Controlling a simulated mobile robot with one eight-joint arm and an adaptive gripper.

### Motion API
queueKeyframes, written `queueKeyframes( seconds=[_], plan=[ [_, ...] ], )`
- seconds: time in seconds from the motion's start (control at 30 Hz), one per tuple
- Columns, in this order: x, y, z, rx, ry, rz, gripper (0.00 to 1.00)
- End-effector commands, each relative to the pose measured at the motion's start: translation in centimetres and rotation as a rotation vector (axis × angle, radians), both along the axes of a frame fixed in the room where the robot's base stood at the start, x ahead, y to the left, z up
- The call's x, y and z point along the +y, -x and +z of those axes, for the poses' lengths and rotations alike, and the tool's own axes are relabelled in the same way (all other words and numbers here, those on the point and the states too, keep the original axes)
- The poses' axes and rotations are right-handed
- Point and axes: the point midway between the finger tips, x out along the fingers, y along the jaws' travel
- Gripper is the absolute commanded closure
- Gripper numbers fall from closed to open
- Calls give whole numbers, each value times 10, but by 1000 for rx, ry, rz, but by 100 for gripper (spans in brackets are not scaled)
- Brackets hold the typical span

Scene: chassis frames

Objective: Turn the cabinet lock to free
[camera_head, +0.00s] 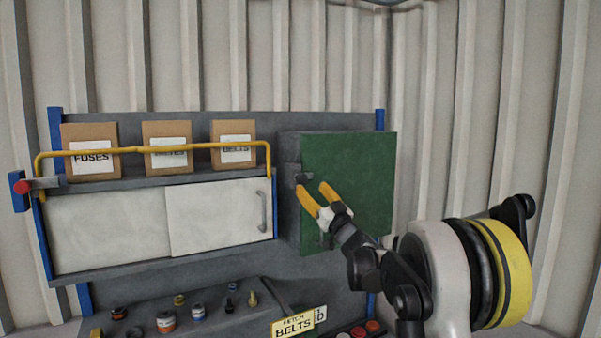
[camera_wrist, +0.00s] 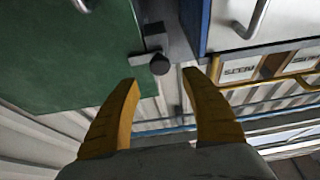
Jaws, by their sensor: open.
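The cabinet has a green door (camera_head: 358,170) on a grey box, right of the shelf unit. Its door also fills the left of the wrist view (camera_wrist: 60,55). The lock is a small grey latch (camera_head: 303,176) with a dark round knob (camera_wrist: 159,65), at the door's edge facing the shelf unit. My gripper (camera_head: 312,187) has yellow fingers, spread and empty. In the wrist view the knob lies just beyond the gap between the fingertips (camera_wrist: 162,79), apart from both as far as I can tell. In the head view the fingers partly cover the area below the latch.
A yellow rail (camera_head: 150,151) runs before boxes marked FUSES (camera_head: 91,165) and BELTS (camera_head: 235,152). White sliding doors (camera_head: 105,228) with a grey handle (camera_head: 262,211) are left of the cabinet. A lower bench holds small jars (camera_head: 166,321) and a FETCH BELTS sign (camera_head: 293,324).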

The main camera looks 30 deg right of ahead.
Motion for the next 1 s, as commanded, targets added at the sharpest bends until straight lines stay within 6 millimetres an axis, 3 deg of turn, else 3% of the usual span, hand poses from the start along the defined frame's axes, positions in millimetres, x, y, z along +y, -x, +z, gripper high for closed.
queueKeyframes(
  seconds=[0.1,0.3,0.73,0.9,1.0],
  plan=[
    [2,-24,13,0,-1,3,46],
    [2,-52,24,0,-1,-1,46],
    [3,-63,27,0,0,-1,46],
    [3,-63,27,0,0,-1,96],
    [3,-62,27,0,0,-1,99]
  ],
)
